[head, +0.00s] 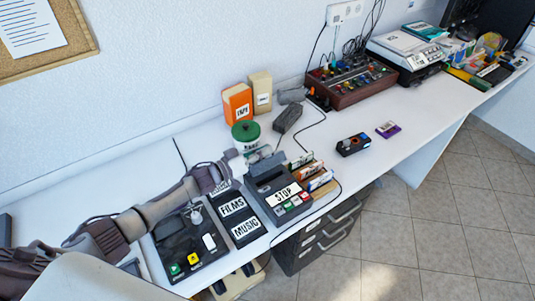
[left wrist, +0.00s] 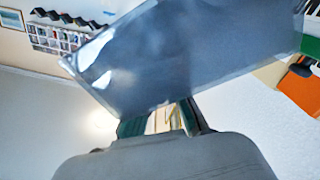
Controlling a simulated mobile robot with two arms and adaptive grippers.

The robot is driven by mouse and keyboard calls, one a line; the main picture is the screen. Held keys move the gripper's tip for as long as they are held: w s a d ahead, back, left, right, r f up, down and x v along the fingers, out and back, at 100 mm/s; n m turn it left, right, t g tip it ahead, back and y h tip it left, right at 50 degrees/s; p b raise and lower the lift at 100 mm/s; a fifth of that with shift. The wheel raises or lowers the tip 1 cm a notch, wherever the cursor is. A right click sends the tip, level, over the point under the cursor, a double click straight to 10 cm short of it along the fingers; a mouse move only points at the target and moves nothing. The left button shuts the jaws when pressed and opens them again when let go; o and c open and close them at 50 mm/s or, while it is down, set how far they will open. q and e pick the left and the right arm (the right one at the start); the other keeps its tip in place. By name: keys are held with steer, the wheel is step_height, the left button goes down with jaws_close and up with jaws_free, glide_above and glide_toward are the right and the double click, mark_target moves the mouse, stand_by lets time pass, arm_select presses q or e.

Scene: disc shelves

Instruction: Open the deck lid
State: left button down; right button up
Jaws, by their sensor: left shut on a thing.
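The dark grey deck (head: 262,187) with a STOP label and coloured buttons sits on the white desk, in the middle of the head view. Its greyish see-through lid (head: 264,164) stands tilted up at the deck's back. My left gripper (head: 242,163) reaches in from the left and is shut on the lid's edge. In the left wrist view the lid (left wrist: 200,55) fills the upper middle as a large smoky panel, in front of the fingertips (left wrist: 160,122). The exact contact is partly hidden. My right gripper is not in view.
Black FILMS (head: 232,207) and MUSIC (head: 246,228) holders and a black device (head: 183,246) stand left of the deck. A green-lidded jar (head: 245,133) is close behind the gripper. Cases (head: 312,170) stand right of the deck.

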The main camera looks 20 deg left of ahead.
arm_select(q)
steer(key=shift+w+a+r+n, duration=0.1)
steer(key=shift+w+a+n, duration=0.45)
steer(key=shift+a+n, duration=0.35)
steer(key=shift+w+a+f+n+b, duration=0.4)
steer(key=shift+w+a+n+b, duration=0.15)
steer(key=shift+n+b, duration=0.45)
steer(key=shift+w+a+f+n+b, duration=0.4)
steer(key=shift+a+n+b, duration=0.35)
steer(key=shift+n, duration=0.45)
steer(key=shift+w+a+f+n+b, duration=0.4)
steer(key=shift+w+a+n+b, duration=0.15)
steer(key=shift+n+b, duration=0.45)
steer(key=shift+f, duration=0.1)
